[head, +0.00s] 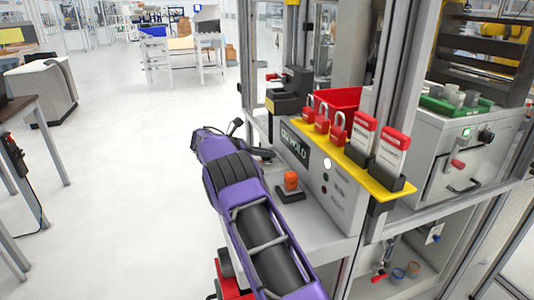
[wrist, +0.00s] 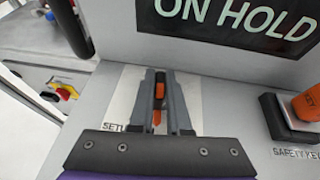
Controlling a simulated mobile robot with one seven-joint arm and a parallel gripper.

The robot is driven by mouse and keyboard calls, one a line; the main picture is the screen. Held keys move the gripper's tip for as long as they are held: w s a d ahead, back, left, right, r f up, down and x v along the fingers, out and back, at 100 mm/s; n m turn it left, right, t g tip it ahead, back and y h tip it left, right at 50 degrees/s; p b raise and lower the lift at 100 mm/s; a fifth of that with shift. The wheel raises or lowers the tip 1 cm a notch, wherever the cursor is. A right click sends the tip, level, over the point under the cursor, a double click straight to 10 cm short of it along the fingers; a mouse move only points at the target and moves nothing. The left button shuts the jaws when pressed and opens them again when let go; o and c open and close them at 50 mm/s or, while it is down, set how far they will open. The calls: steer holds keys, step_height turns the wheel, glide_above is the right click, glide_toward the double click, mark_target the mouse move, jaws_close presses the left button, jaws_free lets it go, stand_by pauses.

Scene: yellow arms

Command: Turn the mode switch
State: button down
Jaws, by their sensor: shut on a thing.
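The mode switch (wrist: 157,118) shows in the wrist view as a narrow orange piece with a pointed near end, between the two grey fingers. It stands over a pale label plate (wrist: 118,104) with the partly covered letters "SETU". My gripper (wrist: 159,84) is shut on the switch, one finger on each side, and hides most of it and the rest of the plate. In the head view my gripper (head: 262,153) is at the left end of the grey shelf, in front of the "ON HOLD" panel (head: 295,145). The switch is hidden there.
An orange safety key (head: 291,180) in a black base stands right of my gripper, also in the wrist view (wrist: 307,106). Red padlocks (head: 322,119) and tags line a yellow rack (head: 375,178) above. A red and yellow knob (wrist: 67,91) is at the wrist view's left.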

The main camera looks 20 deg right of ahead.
steer(key=shift+m+g, duration=0.5)
steer(key=shift+g, duration=0.1)
stand_by(0.4)
steer(key=c, duration=0.9)
jaws_free()
steer(key=shift+a, duration=0.1)
